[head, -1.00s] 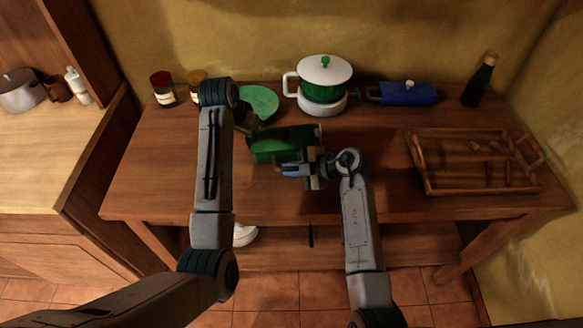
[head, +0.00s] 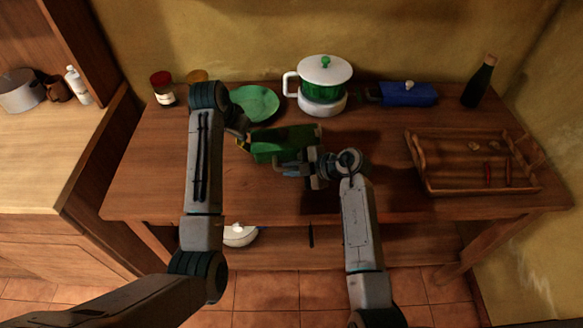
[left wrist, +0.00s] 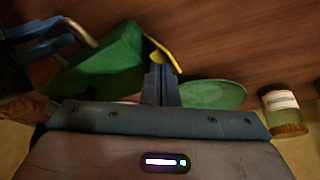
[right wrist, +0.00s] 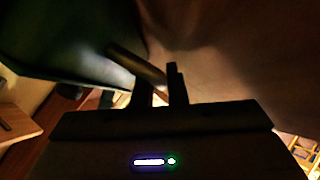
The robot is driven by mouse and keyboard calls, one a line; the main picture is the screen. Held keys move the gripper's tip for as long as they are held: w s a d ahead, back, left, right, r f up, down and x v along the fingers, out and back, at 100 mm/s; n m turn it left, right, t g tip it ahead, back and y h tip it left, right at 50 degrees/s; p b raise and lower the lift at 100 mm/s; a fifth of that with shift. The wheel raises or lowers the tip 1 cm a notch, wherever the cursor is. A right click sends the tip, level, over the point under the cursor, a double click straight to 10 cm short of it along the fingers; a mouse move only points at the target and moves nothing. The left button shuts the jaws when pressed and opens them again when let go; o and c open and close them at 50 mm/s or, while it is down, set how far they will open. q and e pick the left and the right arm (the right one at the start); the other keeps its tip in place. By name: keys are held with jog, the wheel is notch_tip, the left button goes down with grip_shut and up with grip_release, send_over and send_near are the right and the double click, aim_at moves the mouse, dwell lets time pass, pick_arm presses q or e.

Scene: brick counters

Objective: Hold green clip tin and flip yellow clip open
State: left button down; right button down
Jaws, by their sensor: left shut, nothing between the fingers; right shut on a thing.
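The green clip tin (head: 285,141) is a dark green box near the front middle of the table; it also shows in the left wrist view (left wrist: 106,66). The yellow clip (left wrist: 164,50) is a thin strip at the tin's end, slanting away from the green wall. My left gripper (head: 241,132) is shut and empty at the tin's left end. Its fingertips (left wrist: 161,68) are close to the clip; I cannot tell if they touch. My right gripper (head: 299,168) is shut on the tin, by a bar (right wrist: 135,66) on its near side. Its right wrist view is dark.
A green plate (head: 256,103) lies behind the tin, with a white-lidded green pot (head: 324,86) and a blue covered dish (head: 408,94) farther right. Jars (head: 162,88) stand back left. A wooden tray (head: 472,190) and a dark bottle (head: 479,82) are at the right.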

pick_arm(q)
jog(key=shift+a+f, duration=0.3)
jog(key=shift+a, duration=0.05)
notch_tip(320, 180, up, 8)
jog(key=shift+d, duration=0.35)
jog(key=shift+r, duration=0.1)
pick_arm(e)
jog(key=c, duration=1.4)
grip_release()
jog(key=shift+f, duration=0.1)
jog(key=shift+o, duration=0.2)
jog(key=shift+s+d+r, duration=0.2)
jog(key=shift+s+d, duration=0.05)
jog(key=shift+d, duration=0.2)
jog(key=v, duration=1.1)
jog(key=shift+r, duration=0.25)
